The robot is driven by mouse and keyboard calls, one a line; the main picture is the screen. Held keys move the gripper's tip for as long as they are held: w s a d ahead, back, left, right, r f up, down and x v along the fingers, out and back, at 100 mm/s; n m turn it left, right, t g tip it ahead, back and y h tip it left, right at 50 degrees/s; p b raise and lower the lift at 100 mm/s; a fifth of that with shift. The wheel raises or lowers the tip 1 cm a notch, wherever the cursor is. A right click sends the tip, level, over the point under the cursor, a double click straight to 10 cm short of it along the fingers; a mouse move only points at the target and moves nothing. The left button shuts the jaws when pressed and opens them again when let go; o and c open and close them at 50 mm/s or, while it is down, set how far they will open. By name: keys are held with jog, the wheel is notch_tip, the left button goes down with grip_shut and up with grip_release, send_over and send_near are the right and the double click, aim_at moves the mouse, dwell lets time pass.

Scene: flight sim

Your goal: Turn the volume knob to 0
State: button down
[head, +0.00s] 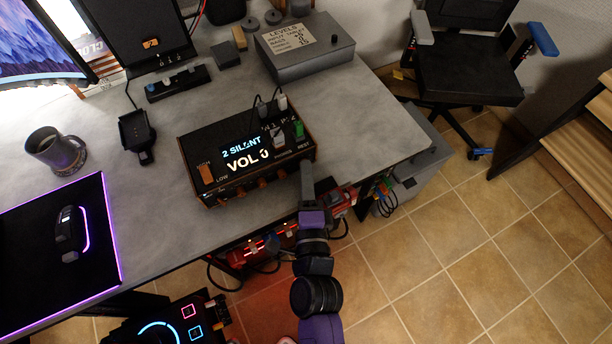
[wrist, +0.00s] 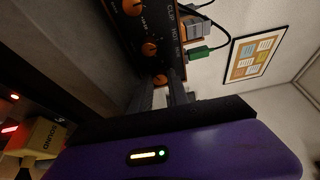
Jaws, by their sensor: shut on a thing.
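A black control box (head: 190,147) with wooden sides stands on the grey desk. Its screen (head: 245,154) reads "2 SILENT" and "VOL 0". Orange knobs line its front edge. My gripper (head: 306,168) is at the front right end of the box, with its fingers pointing up at it. In the wrist view the fingers (wrist: 161,90) are shut on the end orange knob (wrist: 160,79), one finger on each side. In the head view this knob is hidden behind my gripper. Its label is too small to read.
A grey box (head: 312,62) marked "LEVELS" stands behind. Plugs and cables rise from the control box, with a green plug (head: 299,130) near my gripper. A mug (head: 56,150) and a mouse (head: 70,235) are at left. Red-lit gear (head: 268,246) sits under the desk edge.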

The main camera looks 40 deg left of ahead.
dwell(0.3)
jog(key=c, duration=1.3)
grip_release()
jog(key=shift+o, duration=0.2)
jog(key=shift+r, duration=0.1)
